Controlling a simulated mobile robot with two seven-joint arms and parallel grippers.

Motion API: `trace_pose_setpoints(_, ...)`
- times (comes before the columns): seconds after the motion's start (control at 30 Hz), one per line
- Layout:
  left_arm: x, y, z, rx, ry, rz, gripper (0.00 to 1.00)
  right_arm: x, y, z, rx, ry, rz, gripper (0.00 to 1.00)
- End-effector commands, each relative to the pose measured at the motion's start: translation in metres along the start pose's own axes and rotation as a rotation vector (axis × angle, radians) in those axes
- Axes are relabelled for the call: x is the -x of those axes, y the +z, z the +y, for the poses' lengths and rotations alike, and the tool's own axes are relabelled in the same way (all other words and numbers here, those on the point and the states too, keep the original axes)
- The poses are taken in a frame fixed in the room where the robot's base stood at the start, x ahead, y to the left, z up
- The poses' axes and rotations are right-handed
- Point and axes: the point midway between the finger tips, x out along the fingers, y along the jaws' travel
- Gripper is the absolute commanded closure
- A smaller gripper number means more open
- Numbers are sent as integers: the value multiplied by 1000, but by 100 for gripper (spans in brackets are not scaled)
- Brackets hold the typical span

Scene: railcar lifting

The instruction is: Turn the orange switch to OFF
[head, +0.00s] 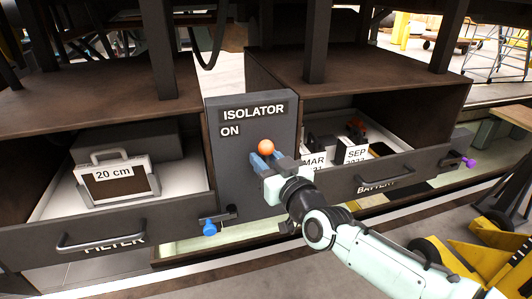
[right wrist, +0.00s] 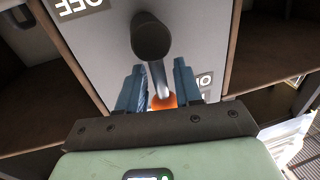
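The orange switch knob (head: 266,147) is on the dark isolator panel (head: 229,170), right of and below the ON label (head: 230,131). In the right wrist view the knob (right wrist: 163,102) sits at the end of a metal lever (right wrist: 159,76) running from a dark round hub (right wrist: 152,37). The OFF label (right wrist: 80,6) is partly visible there, across the hub from the knob. My right gripper (head: 266,160) is at the knob, with one blue finger on either side; whether they press on it is unclear. The hub is hidden in the head view. My left gripper is out of view.
Open drawers flank the panel: the filter drawer (head: 180,213) with a 20 cm case (head: 116,182), and the battery drawer (head: 425,166). A blue knob (head: 210,229) is below the panel and a purple one (head: 470,163) is at right. Yellow equipment (head: 455,270) stands lower right.

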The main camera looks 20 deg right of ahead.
Motion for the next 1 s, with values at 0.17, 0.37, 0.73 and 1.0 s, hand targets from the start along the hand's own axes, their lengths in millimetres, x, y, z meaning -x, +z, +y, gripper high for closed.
trace_pose_setpoints(0.17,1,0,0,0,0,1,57,-3,1,0,-1,1,-1,66)
trace_pose_setpoints(0.37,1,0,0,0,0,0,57,-2,1,0,-1,0,-1,85)
trace_pose_setpoints(0.73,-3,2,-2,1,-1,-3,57,-2,2,0,-16,0,3,100)
trace_pose_setpoints(1.0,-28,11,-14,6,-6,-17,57,-1,5,4,-133,0,27,100)
